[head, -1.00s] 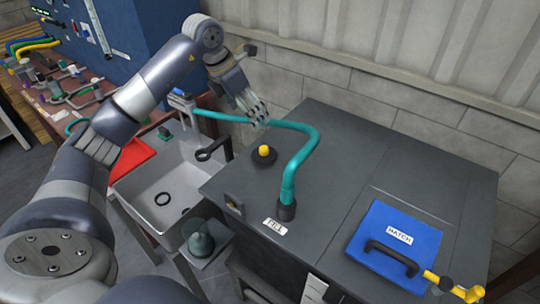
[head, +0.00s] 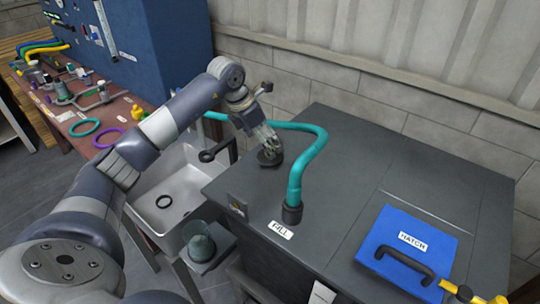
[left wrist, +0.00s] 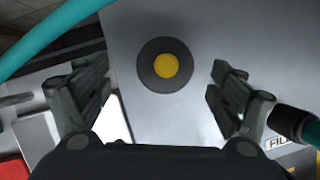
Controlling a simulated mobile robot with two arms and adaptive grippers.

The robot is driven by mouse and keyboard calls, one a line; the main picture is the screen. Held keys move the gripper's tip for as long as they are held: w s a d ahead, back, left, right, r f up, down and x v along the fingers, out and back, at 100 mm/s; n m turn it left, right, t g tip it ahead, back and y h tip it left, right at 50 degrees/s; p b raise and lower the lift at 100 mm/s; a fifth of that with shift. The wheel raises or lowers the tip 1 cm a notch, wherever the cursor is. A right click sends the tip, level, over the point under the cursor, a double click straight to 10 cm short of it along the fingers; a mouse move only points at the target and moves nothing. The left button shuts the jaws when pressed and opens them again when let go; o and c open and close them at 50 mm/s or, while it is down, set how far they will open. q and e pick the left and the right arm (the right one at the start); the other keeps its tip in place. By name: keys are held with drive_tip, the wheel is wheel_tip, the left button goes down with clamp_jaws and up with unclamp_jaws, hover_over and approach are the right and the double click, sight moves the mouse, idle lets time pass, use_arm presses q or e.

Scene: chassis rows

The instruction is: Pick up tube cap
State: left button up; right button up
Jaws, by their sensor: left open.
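The tube cap shows in the left wrist view as a dark round disc with a yellow centre (left wrist: 165,65), flat on the grey cabinet top. In the head view its dark base (head: 268,158) shows below my left gripper (head: 262,143), which hides the yellow knob. In the left wrist view my left gripper (left wrist: 160,95) is open, its fingers apart on either side of the cap and a little short of it. Nothing is between the fingertips. My right gripper is not in view.
A teal hose (head: 309,155) arches over the cabinet top (head: 345,165) beside the cap and ends at the FILL port (head: 292,213). A blue hatch (head: 410,240) with a black handle lies at the right. A sink (head: 165,190) with a black tap (head: 215,150) is at the left.

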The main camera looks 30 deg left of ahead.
use_arm(q)
drive_tip(key=p+x, duration=0.1)
drive_tip(key=x, duration=0.1)
drive_tip(key=p+x, duration=0.1)
drive_tip(key=x, duration=0.1)
drive_tip(key=shift+d+f, duration=0.1)
drive_tip(key=shift+d, duration=0.35)
drive_tip(key=shift+w+f, duration=0.15)
drive_tip(key=shift+f, duration=0.2)
drive_tip(key=c, duration=1.2)
